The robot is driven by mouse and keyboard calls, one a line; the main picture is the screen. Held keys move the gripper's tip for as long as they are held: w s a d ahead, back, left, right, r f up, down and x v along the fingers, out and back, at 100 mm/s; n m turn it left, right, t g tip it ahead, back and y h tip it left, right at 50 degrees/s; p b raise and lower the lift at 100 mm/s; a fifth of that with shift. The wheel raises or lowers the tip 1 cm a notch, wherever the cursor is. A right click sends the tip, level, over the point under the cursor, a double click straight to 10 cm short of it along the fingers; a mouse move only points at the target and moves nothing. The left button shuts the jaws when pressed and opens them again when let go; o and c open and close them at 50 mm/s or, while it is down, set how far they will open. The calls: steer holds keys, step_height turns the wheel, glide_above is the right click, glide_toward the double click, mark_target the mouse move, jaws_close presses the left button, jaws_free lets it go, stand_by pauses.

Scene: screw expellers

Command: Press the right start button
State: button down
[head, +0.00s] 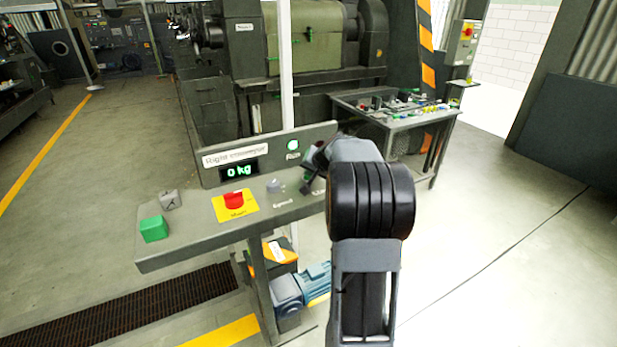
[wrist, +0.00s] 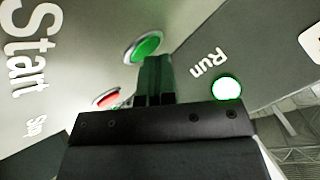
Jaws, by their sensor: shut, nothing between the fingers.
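The control panel (head: 320,131) has a label that reads as "Right conveyor". In the wrist view the round green start button (wrist: 146,45) sits near the large "Start" lettering, with the red stop button (wrist: 105,98) below it. My gripper (wrist: 155,62) is shut and empty, its fingertips at the green button's lower edge; I cannot tell whether they touch. In the head view my gripper (head: 309,178) is over the panel's right end, and my arm hides most of the buttons there. The Run lamp (wrist: 227,88) glows white with a green rim.
The panel also has a 0 kg display (head: 239,170), a red emergency button (head: 234,200) on a yellow plate and a speed knob (head: 274,186). A cluttered table (head: 395,112) stands behind.

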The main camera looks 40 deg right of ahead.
steer(key=shift+r, duration=0.1)
steer(key=shift+r+p, duration=0.45)
steer(key=shift+r, duration=0.25)
steer(key=shift+r, duration=0.15)
steer(key=shift+r+p, duration=1.75)
steer(key=shift+r, duration=0.65)
steer(key=shift+f, duration=0.1)
